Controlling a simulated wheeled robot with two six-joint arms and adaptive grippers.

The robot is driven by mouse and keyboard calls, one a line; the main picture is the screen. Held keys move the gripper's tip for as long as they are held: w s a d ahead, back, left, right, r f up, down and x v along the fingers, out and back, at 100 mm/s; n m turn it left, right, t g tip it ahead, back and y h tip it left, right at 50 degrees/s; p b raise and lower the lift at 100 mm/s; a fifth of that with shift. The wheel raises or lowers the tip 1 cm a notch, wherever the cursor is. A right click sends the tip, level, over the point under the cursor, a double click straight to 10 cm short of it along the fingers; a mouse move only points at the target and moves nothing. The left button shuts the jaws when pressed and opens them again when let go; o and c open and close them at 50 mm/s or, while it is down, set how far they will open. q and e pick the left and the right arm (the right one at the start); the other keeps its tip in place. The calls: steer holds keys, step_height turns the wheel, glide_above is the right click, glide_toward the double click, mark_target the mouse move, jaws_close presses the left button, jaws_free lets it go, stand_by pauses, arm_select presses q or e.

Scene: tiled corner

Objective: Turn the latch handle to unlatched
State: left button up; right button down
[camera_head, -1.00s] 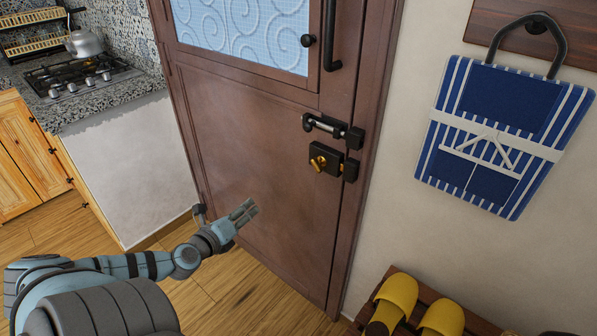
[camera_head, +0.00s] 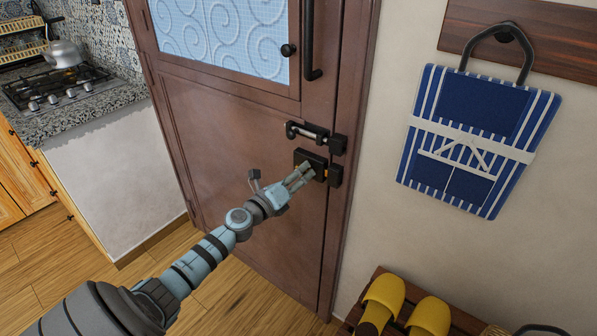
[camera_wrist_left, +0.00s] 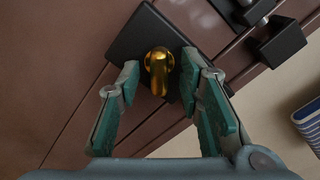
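The latch (camera_head: 311,158) is a black box on the brown door, with its keeper (camera_head: 335,175) on the frame to the right. In the left wrist view, its gold handle (camera_wrist_left: 158,70) stands out from the black plate (camera_wrist_left: 140,36). My left gripper (camera_head: 306,171) is at the latch and covers most of the handle in the head view. In the left wrist view, its green-padded fingers (camera_wrist_left: 158,83) are spread open, one on each side of the handle, with gaps between. My right gripper is in neither view.
A black-and-silver bolt (camera_head: 309,132) sits just above the latch, and a long black door pull (camera_head: 308,40) is higher up. A blue striped bag (camera_head: 470,140) hangs on the wall at right. Yellow slippers (camera_head: 383,298) rest on a low wooden rack.

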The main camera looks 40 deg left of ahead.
arm_select(q)
jaws_close()
steer(key=shift+n, duration=0.4)
steer(key=n+p, duration=0.1)
steer(key=n, duration=0.7)
steer(key=shift+n+p, duration=0.35)
steer(key=shift+n, duration=0.05)
stand_by(0.4)
jaws_free()
